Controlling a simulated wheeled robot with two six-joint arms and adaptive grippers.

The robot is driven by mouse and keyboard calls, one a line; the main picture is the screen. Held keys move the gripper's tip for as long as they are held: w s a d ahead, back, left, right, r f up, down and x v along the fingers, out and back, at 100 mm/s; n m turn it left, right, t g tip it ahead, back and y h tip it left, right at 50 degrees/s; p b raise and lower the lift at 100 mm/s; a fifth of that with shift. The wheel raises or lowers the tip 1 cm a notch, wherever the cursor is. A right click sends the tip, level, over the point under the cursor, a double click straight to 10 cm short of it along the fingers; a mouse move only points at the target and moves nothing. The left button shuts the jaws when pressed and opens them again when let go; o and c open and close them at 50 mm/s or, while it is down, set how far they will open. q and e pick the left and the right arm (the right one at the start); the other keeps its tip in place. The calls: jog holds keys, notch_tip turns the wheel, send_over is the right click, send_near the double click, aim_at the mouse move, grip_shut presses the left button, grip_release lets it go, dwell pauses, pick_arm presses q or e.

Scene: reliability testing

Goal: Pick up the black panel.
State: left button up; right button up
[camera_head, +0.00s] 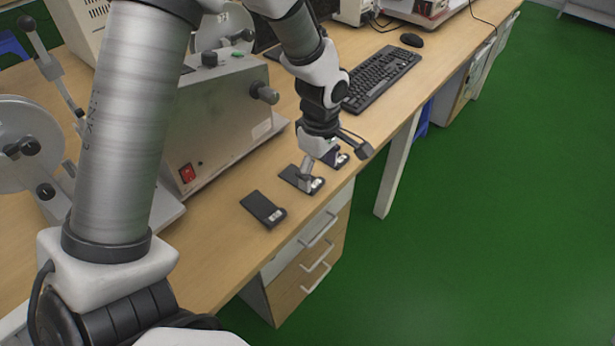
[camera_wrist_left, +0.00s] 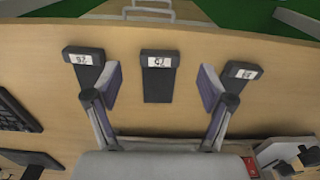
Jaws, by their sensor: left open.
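Three black panels with white labels lie in a row on the wooden table. The near black panel (camera_head: 261,206) lies apart from my arm. The middle black panel (camera_head: 289,175) is under my left gripper (camera_head: 307,181). The far black panel (camera_head: 341,159) is partly hidden behind the gripper. In the left wrist view, my left gripper (camera_wrist_left: 160,72) is open, with its fingers on either side of the middle panel (camera_wrist_left: 158,86) and nothing held. The other panels (camera_wrist_left: 84,70) and (camera_wrist_left: 240,71) lie outside the fingers. My right gripper is not in view.
A grey machine (camera_head: 222,118) with a red switch stands beside the panels. A black keyboard (camera_head: 382,78) and mouse (camera_head: 411,40) lie farther along the table (camera_head: 225,245). Drawers (camera_head: 305,250) are below the table edge. The green floor to the right is clear.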

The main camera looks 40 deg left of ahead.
aim_at(318, 184)
pick_arm(q)
notch_tip(318, 184, down, 4)
jog(key=shift+w+a+r, duration=0.1)
jog(key=shift+r, duration=0.15)
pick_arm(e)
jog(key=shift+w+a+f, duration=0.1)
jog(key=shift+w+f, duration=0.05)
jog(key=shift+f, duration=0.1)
pick_arm(q)
jog(key=shift+c, duration=0.3)
jog(key=c, duration=1.1)
